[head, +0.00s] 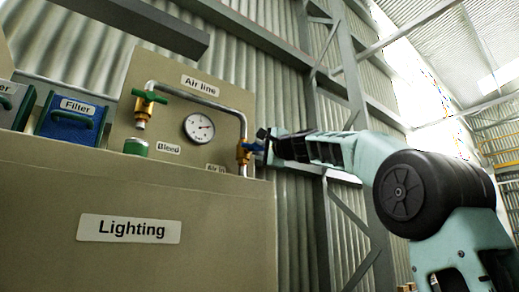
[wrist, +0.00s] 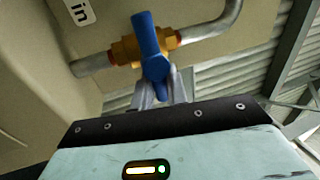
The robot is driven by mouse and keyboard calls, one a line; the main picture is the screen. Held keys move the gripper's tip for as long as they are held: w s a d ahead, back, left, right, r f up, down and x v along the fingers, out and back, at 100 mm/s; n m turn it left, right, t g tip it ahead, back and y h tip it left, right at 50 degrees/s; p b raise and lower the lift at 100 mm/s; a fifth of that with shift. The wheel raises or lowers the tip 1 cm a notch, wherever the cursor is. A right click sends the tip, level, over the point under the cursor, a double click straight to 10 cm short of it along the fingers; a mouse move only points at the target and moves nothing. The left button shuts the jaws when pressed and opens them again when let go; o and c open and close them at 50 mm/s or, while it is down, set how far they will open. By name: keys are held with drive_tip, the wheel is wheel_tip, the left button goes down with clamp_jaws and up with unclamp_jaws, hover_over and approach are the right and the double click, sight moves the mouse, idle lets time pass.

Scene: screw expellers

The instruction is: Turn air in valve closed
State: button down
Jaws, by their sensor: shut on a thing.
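The air in valve (head: 243,153) is a brass body on the steel air line, at the right edge of the panel near the "Air in" label. Its blue handle (head: 254,147) points toward my arm in the head view. In the wrist view the brass body (wrist: 128,50) sits on the pipe, and the blue handle (wrist: 149,45) lies across the pipe. My gripper (wrist: 161,82) is shut on the lower end of the blue handle. In the head view my gripper (head: 264,146) reaches the handle from the right. The fingertips are partly hidden by the handle.
The panel also bears a gauge (head: 199,128) and a bleed valve with a green handle (head: 149,96). A blue filter box (head: 70,119) stands at the left. A cabinet labelled "Lighting" (head: 200,265) is below. Steel framing (head: 322,110) rises behind my arm.

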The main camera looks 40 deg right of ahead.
drive_tip(key=shift+f+m, duration=0.15)
drive_tip(key=shift+m, duration=0.15)
drive_tip(key=c, duration=1.5)
unclamp_jaws()
drive_tip(key=shift+d, duration=0.1)
drive_tip(key=shift+o, duration=0.2)
drive_tip(key=shift+s, duration=0.1)
drive_tip(key=b+v, duration=0.8)
drive_tip(key=v, duration=0.9)
drive_tip(key=shift+b, duration=0.35)
drive_tip(key=shift+s, duration=0.15)
